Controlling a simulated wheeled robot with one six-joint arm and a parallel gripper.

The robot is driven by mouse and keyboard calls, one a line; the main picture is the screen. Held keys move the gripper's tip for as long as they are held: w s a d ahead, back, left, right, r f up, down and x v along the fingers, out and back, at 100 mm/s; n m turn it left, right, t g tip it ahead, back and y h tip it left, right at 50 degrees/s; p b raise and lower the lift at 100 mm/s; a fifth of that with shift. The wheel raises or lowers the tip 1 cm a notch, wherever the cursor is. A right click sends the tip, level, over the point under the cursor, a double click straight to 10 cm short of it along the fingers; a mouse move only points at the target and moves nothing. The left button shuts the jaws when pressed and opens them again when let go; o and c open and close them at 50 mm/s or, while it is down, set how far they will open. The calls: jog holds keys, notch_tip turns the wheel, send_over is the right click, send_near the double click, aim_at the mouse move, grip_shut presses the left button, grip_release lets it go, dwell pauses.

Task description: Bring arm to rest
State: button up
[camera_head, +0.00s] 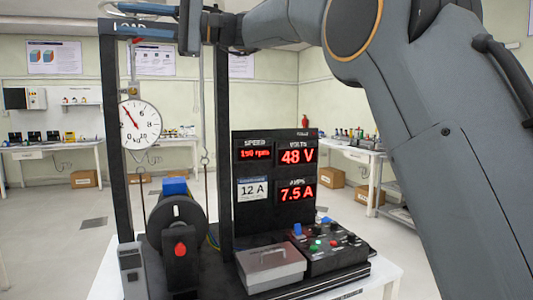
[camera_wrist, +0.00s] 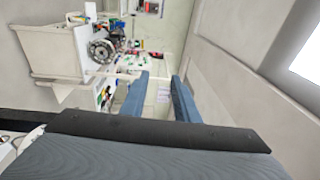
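My arm (camera_head: 440,130) reaches in from the right in the head view, with its end at the upper left beside the top of the dark rig frame (camera_head: 224,110). In the wrist view, my gripper (camera_wrist: 159,82) has its two blue fingers apart. I see nothing held between them. In the head view the fingers run leftward near the "LOAD" sign (camera_head: 130,26) on the top bar; whether they touch the bar I cannot tell.
A round dial (camera_head: 140,124) hangs in the frame above a dark wheel (camera_head: 176,222). A display panel (camera_head: 274,215) reads 48 V and 7.5 A. A grey lidded box (camera_head: 270,268) and a control box (camera_head: 330,250) stand in front. Benches line the walls; open floor lies left.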

jog(key=w+d+f+m+t+h, duration=0.25)
jog(key=d+f, duration=0.35)
jog(key=f, duration=0.7)
jog(key=w+d+f+m+t+h, duration=0.15)
jog(key=d+f+h, duration=0.35)
jog(key=f, duration=0.7)
jog(key=w+d+f+m+t+h, duration=0.25)
jog(key=d+f, duration=0.55)
jog(key=f, duration=0.5)
jog(key=s+d+f+n+g+h, duration=0.1)
jog(key=s+d+f+n+h, duration=0.2)
jog(key=s+d+f, duration=2.3)
jog(key=d+f+h, duration=0.1)
jog(key=d+h, duration=0.1)
jog(key=h, duration=0.3)
jog(key=shift+s+d+n, duration=0.15)
jog(key=shift+d+n, duration=0.2)
jog(key=shift+d, duration=0.05)
